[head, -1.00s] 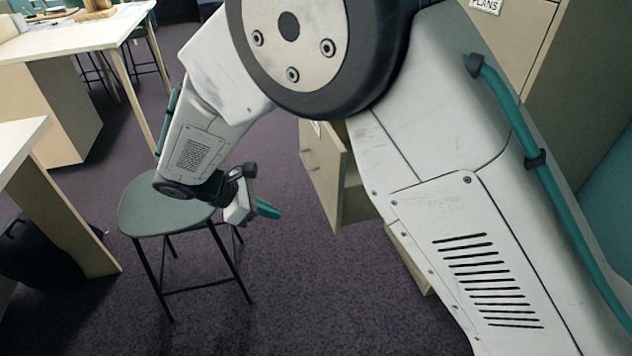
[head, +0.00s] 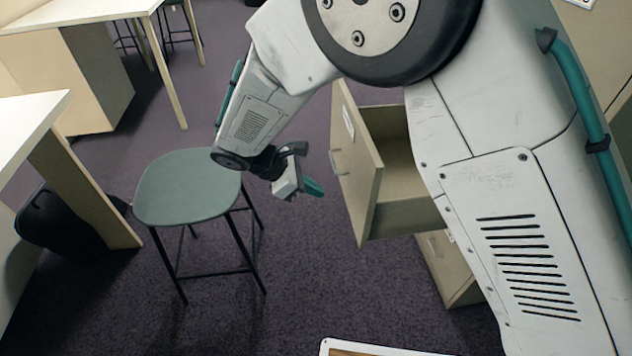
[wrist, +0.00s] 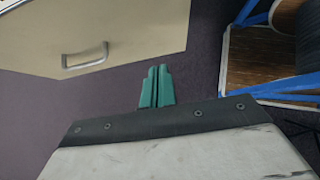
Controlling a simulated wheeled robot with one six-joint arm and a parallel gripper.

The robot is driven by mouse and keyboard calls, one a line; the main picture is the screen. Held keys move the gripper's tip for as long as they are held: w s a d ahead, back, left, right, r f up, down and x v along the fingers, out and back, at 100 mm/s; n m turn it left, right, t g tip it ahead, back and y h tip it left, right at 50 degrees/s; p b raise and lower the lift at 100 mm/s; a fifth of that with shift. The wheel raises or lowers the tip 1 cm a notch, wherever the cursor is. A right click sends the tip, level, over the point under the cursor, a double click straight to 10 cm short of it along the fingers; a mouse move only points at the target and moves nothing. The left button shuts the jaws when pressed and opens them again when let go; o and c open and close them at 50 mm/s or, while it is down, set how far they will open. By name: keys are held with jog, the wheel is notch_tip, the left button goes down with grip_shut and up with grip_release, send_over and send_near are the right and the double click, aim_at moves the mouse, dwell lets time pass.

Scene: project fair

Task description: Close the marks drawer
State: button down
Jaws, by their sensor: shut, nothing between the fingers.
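An open drawer (head: 358,160) with a cream front and a metal handle sticks out of a cabinet in the middle of the head view. My arm hides part of it, and I cannot read its label. My gripper (head: 312,189) is to the left of the drawer front, apart from it, with its teal fingers together and empty. In the wrist view the shut fingers (wrist: 156,86) point toward the lower edge of the drawer front (wrist: 110,25), whose handle shows at the upper left.
A grey-green stool (head: 190,188) stands just left of my gripper. Below the open drawer is another drawer front (head: 440,255). A blue-framed thing (wrist: 265,60) is at the right in the wrist view. Carpet is clear below the gripper.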

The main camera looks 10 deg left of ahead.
aim_at(359, 203)
jog(key=x, duration=0.3)
jog(key=d+r+x, duration=0.1)
jog(key=x, duration=0.4)
jog(key=shift+w+d, duration=0.25)
jog(key=shift+d, duration=0.15)
jog(key=shift+w+d, duration=0.15)
jog(key=shift+d, duration=0.25)
